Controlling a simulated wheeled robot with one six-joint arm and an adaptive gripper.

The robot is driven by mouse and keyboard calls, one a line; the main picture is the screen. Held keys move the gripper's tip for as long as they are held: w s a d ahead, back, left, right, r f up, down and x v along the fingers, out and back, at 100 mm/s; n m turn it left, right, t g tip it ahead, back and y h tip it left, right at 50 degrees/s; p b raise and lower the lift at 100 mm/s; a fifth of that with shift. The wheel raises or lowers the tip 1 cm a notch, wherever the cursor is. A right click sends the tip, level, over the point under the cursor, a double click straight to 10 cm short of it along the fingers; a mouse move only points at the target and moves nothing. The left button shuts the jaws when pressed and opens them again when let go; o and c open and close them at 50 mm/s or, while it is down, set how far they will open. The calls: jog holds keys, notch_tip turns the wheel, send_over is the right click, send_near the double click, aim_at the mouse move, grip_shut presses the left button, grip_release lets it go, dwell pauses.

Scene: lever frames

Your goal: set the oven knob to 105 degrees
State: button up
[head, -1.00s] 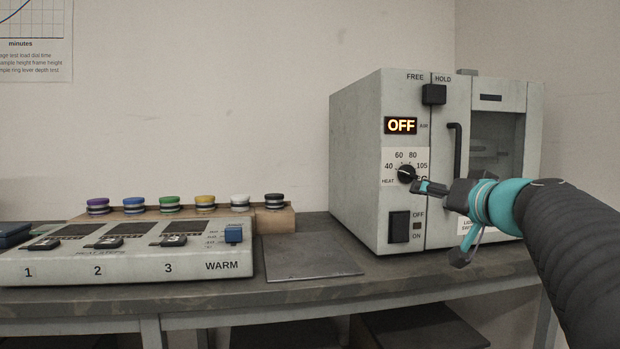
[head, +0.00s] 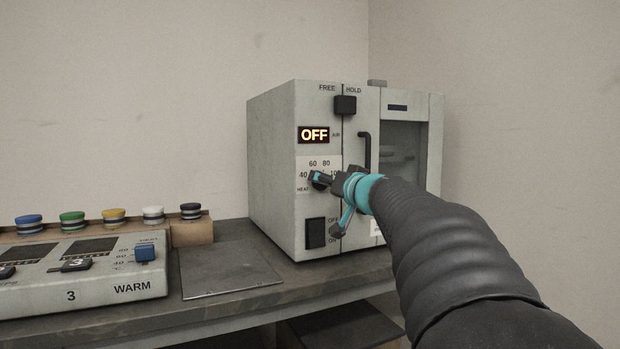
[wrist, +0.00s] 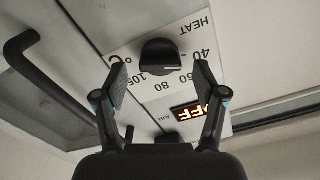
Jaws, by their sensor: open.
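The oven (head: 271,165) stands on the bench, with its display (head: 314,135) reading OFF. The black oven knob (wrist: 159,54) sits on a white dial plate marked 40, 60, 80 and 105. In the wrist view my gripper (wrist: 159,74) is open, with one finger on each side of the knob. I cannot tell whether either finger touches it.
The oven door handle (head: 367,152) is right of the dial, and a black FREE/HOLD switch (head: 345,105) is above it. A black power switch (head: 315,233) is below. A flat dark plate (head: 228,270) and a WARM panel (head: 100,290) lie to the left.

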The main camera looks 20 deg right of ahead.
jog(key=shift+w, duration=0.7)
jog(key=c, duration=1.1)
jog(key=shift+c, duration=0.2)
